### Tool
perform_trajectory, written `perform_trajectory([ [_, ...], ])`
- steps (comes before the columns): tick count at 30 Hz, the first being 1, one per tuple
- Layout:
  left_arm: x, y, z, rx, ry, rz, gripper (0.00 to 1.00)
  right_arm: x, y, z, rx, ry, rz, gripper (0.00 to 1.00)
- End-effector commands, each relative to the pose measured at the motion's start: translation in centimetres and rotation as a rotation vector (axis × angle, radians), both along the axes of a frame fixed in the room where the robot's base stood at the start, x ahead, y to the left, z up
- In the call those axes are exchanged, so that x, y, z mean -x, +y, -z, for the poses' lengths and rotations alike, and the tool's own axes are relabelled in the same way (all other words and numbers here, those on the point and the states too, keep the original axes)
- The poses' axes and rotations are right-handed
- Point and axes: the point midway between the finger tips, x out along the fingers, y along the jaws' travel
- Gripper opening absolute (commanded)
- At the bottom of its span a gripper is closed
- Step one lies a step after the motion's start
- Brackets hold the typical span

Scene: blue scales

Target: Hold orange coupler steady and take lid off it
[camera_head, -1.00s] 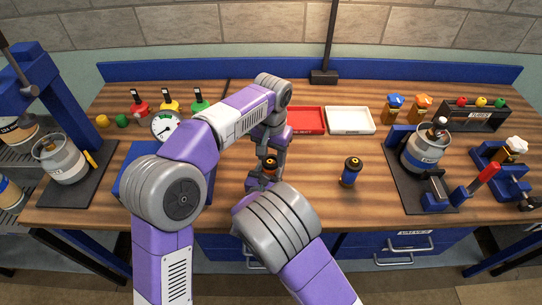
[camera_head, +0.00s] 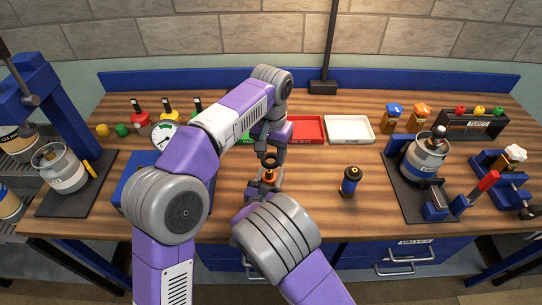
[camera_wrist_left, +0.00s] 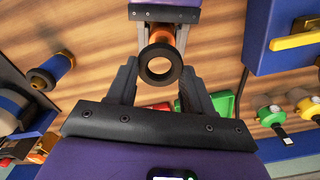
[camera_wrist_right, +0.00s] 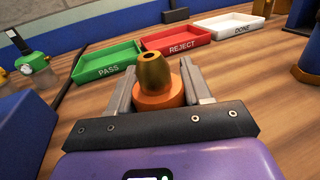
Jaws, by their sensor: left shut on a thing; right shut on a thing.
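The orange coupler (camera_head: 269,177) stands between the fingers of my right gripper (camera_head: 265,187), low over the bench. In the right wrist view its orange collar (camera_wrist_right: 160,98) is gripped by both fingers, and its bare brass top (camera_wrist_right: 154,70) points up. The black ring-shaped lid (camera_head: 272,159) is in my left gripper (camera_head: 270,152), just above the coupler and apart from it. In the left wrist view the lid (camera_wrist_left: 160,65) faces me between the fingers, with part of the orange coupler behind it.
Green, red (camera_wrist_right: 178,38) and white (camera_head: 349,121) trays lie behind the grippers. A dark blue-and-black cylinder (camera_head: 350,181) stands to the right. A gas canister on a stand (camera_head: 425,155) is farther right. A blue box (camera_head: 137,175) and gauge (camera_head: 164,132) are left.

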Motion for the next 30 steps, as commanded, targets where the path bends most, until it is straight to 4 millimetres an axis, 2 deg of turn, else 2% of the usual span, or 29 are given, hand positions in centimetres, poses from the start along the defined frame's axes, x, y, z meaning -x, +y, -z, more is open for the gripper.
perform_trajectory([
  [2,0.0,0.0,0.0,0.000,0.000,0.000,0.14,0.0,-0.1,0.0,0.000,0.000,0.001,0.00],
  [3,0.0,0.0,0.0,0.000,0.000,0.000,0.14,0.0,-0.1,0.0,0.000,0.000,0.002,0.52],
  [8,0.0,0.0,0.0,0.000,0.001,0.000,0.14,0.0,-0.1,0.0,0.000,0.000,0.001,0.76],
  [16,0.0,0.0,0.0,0.000,0.000,0.000,0.14,0.0,0.0,0.0,0.000,0.000,0.001,0.79],
  [20,0.0,0.0,-0.1,0.000,0.000,-0.001,0.14,0.6,0.3,0.0,0.000,0.000,-0.001,0.79],
  [23,0.0,0.0,-0.3,0.000,0.000,-0.001,0.14,2.0,0.8,-0.1,0.001,0.001,-0.003,0.79],
  [30,0.0,0.0,-0.8,0.000,0.000,-0.001,0.14,7.0,2.4,-0.1,0.002,0.001,-0.005,0.79],
])
